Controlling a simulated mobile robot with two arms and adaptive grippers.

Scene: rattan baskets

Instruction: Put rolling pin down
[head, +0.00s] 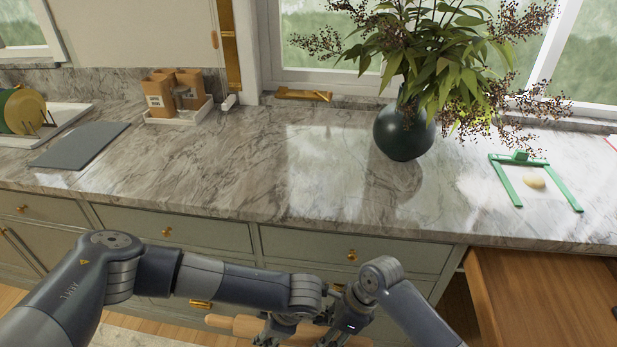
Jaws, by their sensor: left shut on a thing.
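A light wooden rolling pin (244,327) shows at the bottom of the head view, in front of the drawers and below counter height. My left gripper (269,340) is shut on the rolling pin near its middle. My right gripper (331,341) is close beside it, at the right part of the pin. Its fingertips run to the lower edge of the view, so I cannot tell whether it grips the pin. Parts of the pin are hidden behind the grippers.
The marble counter (240,165) has wide free room in the middle. A dark vase (403,135) with leafy branches stands right of centre. A green frame (507,184) surrounds a pale round piece (534,181). A grey board (80,145) lies left. A wooden surface (545,295) is lower right.

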